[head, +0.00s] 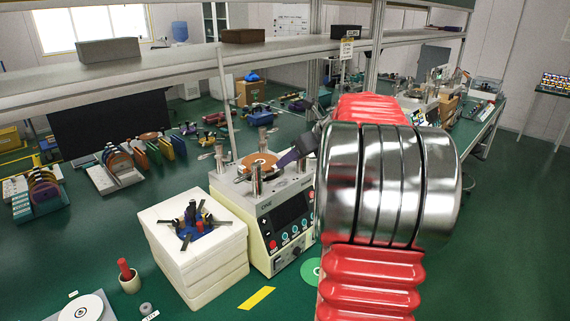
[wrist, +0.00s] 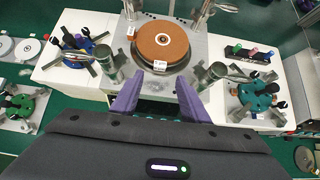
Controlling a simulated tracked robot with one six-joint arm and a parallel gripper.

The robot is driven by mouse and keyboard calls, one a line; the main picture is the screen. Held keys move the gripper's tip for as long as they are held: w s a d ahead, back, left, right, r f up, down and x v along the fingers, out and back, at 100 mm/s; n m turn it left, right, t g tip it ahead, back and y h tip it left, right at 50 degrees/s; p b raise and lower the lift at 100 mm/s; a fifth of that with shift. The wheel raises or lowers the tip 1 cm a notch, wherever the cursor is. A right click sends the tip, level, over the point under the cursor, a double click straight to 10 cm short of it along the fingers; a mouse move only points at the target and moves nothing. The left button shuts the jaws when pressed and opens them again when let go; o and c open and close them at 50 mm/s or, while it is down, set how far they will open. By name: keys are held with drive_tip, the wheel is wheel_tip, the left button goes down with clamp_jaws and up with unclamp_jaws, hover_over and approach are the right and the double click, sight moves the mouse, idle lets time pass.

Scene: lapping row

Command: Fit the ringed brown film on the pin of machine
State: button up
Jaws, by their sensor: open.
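A brown film disc (head: 260,163) lies flat on top of the cream machine (head: 285,215), among its upright metal posts. In the wrist view the brown film (wrist: 163,38) has a pale ring at its centre and a small white tag at its near edge. I cannot tell whether the pin passes through its centre. My gripper (wrist: 157,94) is open, with its purple fingers apart and nothing between them. The fingers sit just short of the disc's near edge. In the head view my gripper (head: 291,156) shows beside the disc's right side, partly hidden by my arm.
A white block (head: 195,245) with a blue clamp fixture stands left of the machine. A rack of coloured films (head: 115,170) stands at the left. Metal posts (wrist: 112,62) flank the disc. A shelf (head: 150,62) runs overhead.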

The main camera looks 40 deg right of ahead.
drive_tip(key=v, duration=0.8)
drive_tip(key=shift+s, duration=0.1)
idle(0.8)
drive_tip(key=s+a+f+n+g, duration=0.5)
drive_tip(key=a+f+n, duration=0.5)
drive_tip(key=n, duration=0.6)
drive_tip(key=s+a+n, duration=0.3)
drive_tip(key=a+n, duration=0.3)
drive_tip(key=a, duration=0.4)
drive_tip(key=s+a+f+n+t, duration=0.1)
drive_tip(key=s+a+n, duration=0.2)
drive_tip(key=a+n, duration=0.4)
drive_tip(key=s+a+f+n, duration=0.1)
drive_tip(key=s+a+n, duration=0.2)
drive_tip(key=a, duration=1.2)
drive_tip(key=n, duration=0.3)
drive_tip(key=shift+s+f+n+t, duration=0.2)
drive_tip(key=shift+s+n+t, duration=0.1)
drive_tip(key=shift+n, duration=0.1)
